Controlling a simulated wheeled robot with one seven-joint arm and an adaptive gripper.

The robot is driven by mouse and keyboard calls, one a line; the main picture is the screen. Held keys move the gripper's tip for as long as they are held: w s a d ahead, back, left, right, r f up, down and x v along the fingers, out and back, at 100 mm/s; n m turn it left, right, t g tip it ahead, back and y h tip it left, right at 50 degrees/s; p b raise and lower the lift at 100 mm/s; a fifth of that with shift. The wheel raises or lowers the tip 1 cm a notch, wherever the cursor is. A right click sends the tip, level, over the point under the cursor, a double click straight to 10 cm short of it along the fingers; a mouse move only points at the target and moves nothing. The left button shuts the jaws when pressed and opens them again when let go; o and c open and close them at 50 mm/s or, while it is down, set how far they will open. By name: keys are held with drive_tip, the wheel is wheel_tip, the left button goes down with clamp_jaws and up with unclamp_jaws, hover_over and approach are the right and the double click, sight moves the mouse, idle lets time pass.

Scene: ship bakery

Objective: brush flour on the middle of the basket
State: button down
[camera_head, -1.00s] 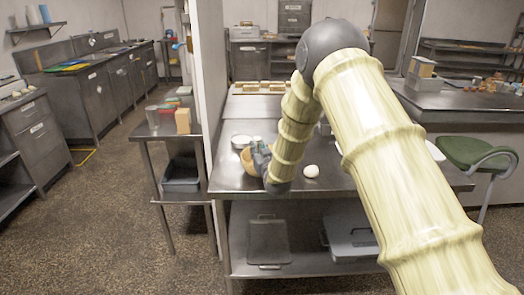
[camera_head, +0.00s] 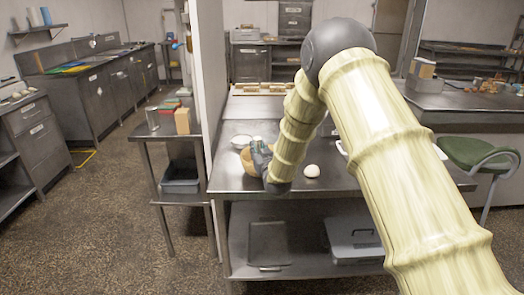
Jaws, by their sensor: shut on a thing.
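The basket (camera_head: 246,164) is a tan round bowl shape on the steel table, mostly hidden behind my arm's end. My gripper (camera_head: 259,150) is over the basket's right side, its fingers partly hidden by my own wrist. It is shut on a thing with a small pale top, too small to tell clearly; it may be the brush. A white bowl (camera_head: 240,141) stands just behind the basket; I cannot tell its contents. No flour can be made out inside the basket.
A white dough ball (camera_head: 312,171) lies on the steel table (camera_head: 340,183) right of my wrist. A tray with several pieces (camera_head: 265,89) is at the back. A partition wall (camera_head: 207,80) rises close at the left. A green stool (camera_head: 478,152) stands at the right.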

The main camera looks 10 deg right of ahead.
sight(257, 138)
wheel_tip(257, 138, up, 2)
drive_tip(key=shift+w+r, duration=0.1)
drive_tip(key=shift+w, duration=0.05)
drive_tip(key=shift+s+r+p, duration=0.2)
drive_tip(key=shift+r+p, duration=0.25)
drive_tip(key=shift+r, duration=0.35)
drive_tip(key=shift+w+r+p, duration=0.15)
drive_tip(key=shift+r+p, duration=0.3)
drive_tip(key=shift+r, duration=0.5)
drive_tip(key=shift+r+p, duration=0.35)
drive_tip(key=shift+r, duration=0.8)
